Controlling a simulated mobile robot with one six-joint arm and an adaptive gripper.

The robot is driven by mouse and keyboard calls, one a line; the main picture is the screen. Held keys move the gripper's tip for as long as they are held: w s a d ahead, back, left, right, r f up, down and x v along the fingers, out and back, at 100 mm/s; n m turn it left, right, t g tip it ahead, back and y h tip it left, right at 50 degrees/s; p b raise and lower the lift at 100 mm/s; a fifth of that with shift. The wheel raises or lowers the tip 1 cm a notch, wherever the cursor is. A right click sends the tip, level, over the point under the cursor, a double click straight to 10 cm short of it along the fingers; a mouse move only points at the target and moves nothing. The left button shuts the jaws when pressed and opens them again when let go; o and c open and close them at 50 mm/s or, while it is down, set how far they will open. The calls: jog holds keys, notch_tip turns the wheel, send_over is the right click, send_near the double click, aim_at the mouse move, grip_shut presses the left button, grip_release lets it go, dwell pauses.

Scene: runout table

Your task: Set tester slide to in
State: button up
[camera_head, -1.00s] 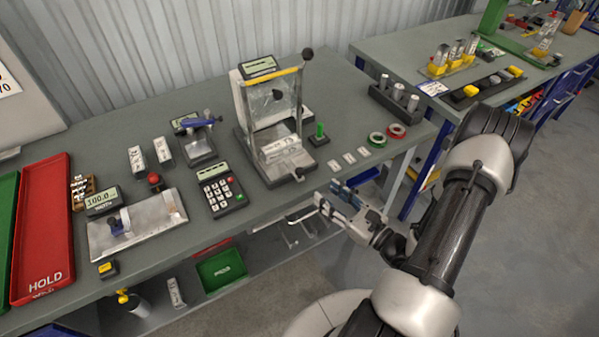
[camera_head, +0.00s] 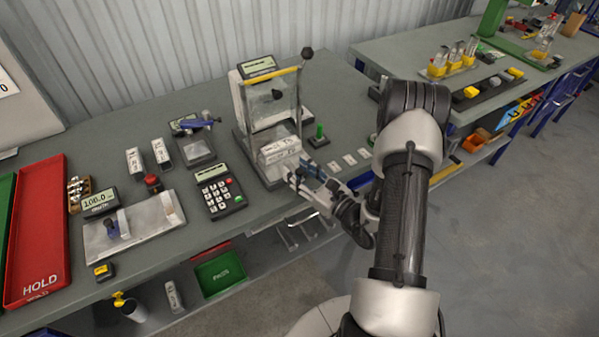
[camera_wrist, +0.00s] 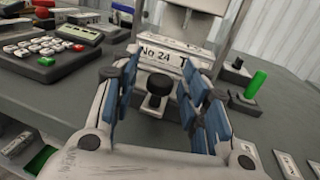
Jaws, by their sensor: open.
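The tester (camera_head: 268,110) stands on the bench in the head view, a frame with a yellow top bar and a lever with a dark knob. A dark round knob (camera_wrist: 161,86) on the slide's front shows in the wrist view. My gripper (camera_head: 305,174) is open just in front of the slide. In the wrist view my blue-padded fingers (camera_wrist: 157,105) stand on either side of the knob, apparently not closed on it.
A keypad unit (camera_head: 220,193) stands left of the tester. A green-topped peg (camera_head: 319,134) and pale labels (camera_head: 349,159) lie to its right. The bench front edge runs below my gripper. A red HOLD tray (camera_head: 38,235) is far left.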

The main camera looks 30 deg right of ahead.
jog(key=shift+c, duration=0.5)
grip_shut()
